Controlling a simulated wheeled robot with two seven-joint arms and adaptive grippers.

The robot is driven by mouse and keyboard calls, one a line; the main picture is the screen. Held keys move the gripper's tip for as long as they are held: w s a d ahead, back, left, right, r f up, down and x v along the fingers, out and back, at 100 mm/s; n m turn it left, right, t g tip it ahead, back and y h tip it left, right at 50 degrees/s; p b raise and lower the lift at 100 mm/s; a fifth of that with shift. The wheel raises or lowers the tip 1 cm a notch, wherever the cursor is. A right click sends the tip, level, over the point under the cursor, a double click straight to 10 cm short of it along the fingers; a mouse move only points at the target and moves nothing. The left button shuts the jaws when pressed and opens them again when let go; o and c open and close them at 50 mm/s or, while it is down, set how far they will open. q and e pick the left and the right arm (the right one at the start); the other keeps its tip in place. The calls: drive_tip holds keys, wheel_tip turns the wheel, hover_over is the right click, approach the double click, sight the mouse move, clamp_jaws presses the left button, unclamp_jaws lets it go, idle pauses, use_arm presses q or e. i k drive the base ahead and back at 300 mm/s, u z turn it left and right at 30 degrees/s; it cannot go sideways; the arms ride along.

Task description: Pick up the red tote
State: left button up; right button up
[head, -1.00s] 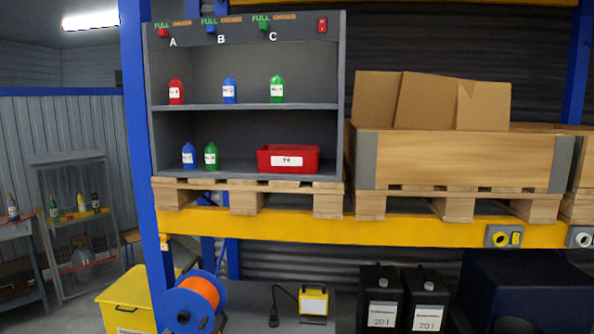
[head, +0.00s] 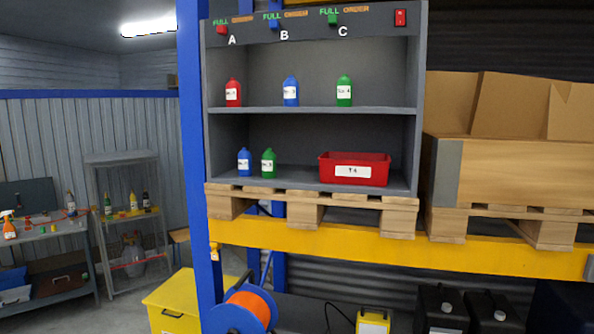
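The red tote (head: 354,170) is a low open bin with a white label. It sits on the lower shelf of the grey cabinet (head: 312,190), at the right end of that shelf. Its inside is mostly hidden by its front wall. Neither of my grippers shows in the head view.
A blue bottle (head: 244,163) and a green bottle (head: 268,164) stand left of the tote, with a gap between. Red (head: 233,93), blue (head: 290,92) and green (head: 344,92) bottles stand on the shelf above. A blue post (head: 194,150) rises left; a wooden crate (head: 525,172) stands right.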

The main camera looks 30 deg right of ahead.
sight(365, 169)
drive_tip(key=i, duration=1.4)
drive_tip(key=z, duration=0.8)
